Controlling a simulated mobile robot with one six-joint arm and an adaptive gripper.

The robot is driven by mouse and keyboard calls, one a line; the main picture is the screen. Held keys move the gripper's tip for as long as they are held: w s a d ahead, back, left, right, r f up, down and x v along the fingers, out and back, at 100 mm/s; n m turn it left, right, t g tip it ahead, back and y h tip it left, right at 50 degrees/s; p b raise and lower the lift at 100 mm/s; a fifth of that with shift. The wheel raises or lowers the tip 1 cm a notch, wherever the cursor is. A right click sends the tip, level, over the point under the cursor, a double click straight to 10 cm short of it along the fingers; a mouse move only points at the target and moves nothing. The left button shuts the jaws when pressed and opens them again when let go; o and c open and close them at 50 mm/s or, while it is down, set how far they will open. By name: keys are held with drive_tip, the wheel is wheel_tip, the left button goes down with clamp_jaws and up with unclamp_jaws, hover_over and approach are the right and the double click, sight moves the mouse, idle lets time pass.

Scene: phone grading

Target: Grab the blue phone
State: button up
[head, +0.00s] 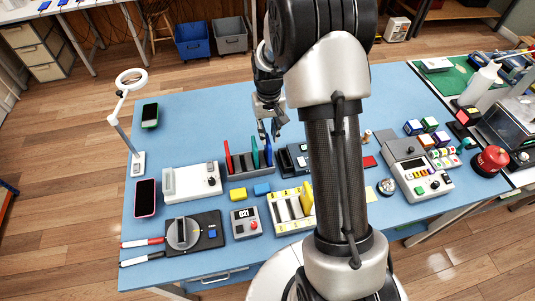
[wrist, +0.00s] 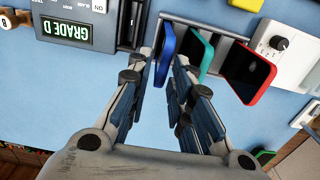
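The blue phone (head: 268,151) stands on edge at the right end of a dark rack (head: 240,176), beside a teal phone (head: 255,153) and a red phone (head: 228,156). My gripper (head: 270,132) is above the rack, pointing down at the blue phone. In the wrist view my gripper (wrist: 164,65) is open, one finger on each side of the blue phone (wrist: 166,50). Gaps show between the fingers and the phone. The right finger lies between the blue phone and the teal phone (wrist: 200,55). The red phone (wrist: 246,72) is farther right.
A dark device with a "GRADED" display (wrist: 67,32) sits close left of the fingers in the wrist view. A white box with a knob (head: 190,182) stands left of the rack. The blue tabletop (head: 200,115) behind the rack is mostly clear.

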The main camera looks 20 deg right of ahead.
sight(268, 149)
wheel_tip(268, 149, down, 3)
drive_tip(key=shift+r, duration=0.2)
drive_tip(key=f+b, duration=0.1)
drive_tip(key=f, duration=0.2)
drive_tip(key=f+b, duration=0.1)
drive_tip(key=f, duration=0.1)
drive_tip(key=shift+s+a+f+b, duration=0.15)
drive_tip(key=shift+s+a+b, duration=0.1)
drive_tip(key=shift+b, duration=0.1)
drive_tip(key=shift+c, duration=0.6)
clamp_jaws()
